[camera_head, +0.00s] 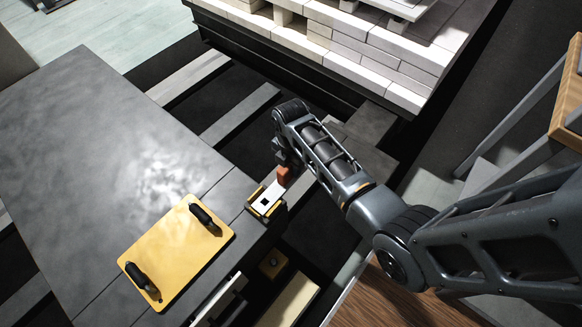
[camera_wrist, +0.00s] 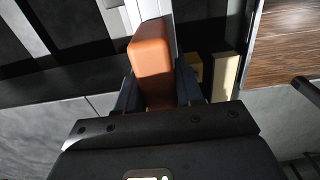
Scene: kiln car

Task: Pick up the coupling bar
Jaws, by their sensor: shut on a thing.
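The coupling bar shows as an orange-red block (camera_wrist: 152,55) between my fingers in the wrist view. In the head view its orange part (camera_head: 284,177) shows just below my gripper (camera_head: 287,163). My gripper, also in the wrist view (camera_wrist: 158,92), is shut on this orange part.
A grey deck (camera_head: 90,130) fills the left, with a yellow plate (camera_head: 175,255) with two black handles on it. A car stacked with pale bricks (camera_head: 350,45) stands at the back. Dark gaps lie below the deck edge. Wooden boards (camera_head: 400,300) are at the lower right.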

